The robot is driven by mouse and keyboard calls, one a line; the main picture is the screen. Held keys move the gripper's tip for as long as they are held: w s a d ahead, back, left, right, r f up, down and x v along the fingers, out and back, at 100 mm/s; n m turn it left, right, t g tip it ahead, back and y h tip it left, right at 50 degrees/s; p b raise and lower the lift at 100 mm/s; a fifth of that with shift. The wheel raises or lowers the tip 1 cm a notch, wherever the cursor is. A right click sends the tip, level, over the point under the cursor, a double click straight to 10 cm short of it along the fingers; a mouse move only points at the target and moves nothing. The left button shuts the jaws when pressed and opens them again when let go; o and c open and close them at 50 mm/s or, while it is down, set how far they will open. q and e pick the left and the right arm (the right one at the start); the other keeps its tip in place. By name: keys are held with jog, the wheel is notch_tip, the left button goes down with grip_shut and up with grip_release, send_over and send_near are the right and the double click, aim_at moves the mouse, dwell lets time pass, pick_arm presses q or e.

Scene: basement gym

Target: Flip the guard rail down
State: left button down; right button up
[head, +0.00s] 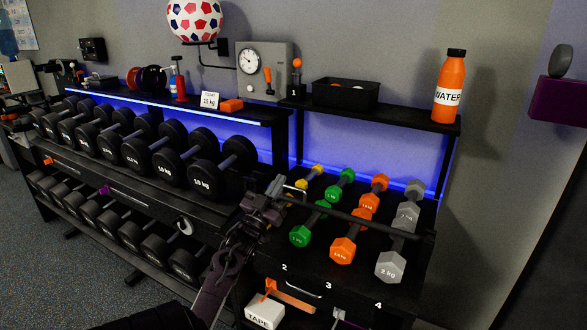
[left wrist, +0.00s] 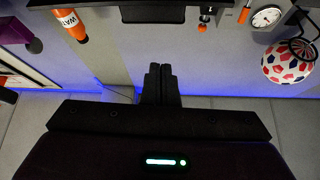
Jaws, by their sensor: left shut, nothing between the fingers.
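The guard rail (head: 335,214) looks like a thin dark bar. It runs across the small coloured dumbbells on the right-hand rack, from beside my left gripper to the rack's right side. My left gripper (head: 277,187) is at the rail's left end, next to a bent silver piece (head: 295,191). I cannot tell whether it touches either. Its fingers are together and empty; they also show in the left wrist view (left wrist: 161,72). My arm hides the rail's left end. My right gripper is not in view.
Green (head: 301,236), orange (head: 343,250) and grey (head: 390,267) dumbbells sit close around the rail. Large black dumbbells (head: 205,180) fill the rack at left. An orange water bottle (head: 449,80) stands on the shelf behind. A tape box (head: 265,312) is below.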

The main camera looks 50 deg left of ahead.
pick_arm(q)
jog(key=v, duration=0.4)
jog(key=shift+d+f, duration=0.2)
jog(key=shift+f, duration=0.2)
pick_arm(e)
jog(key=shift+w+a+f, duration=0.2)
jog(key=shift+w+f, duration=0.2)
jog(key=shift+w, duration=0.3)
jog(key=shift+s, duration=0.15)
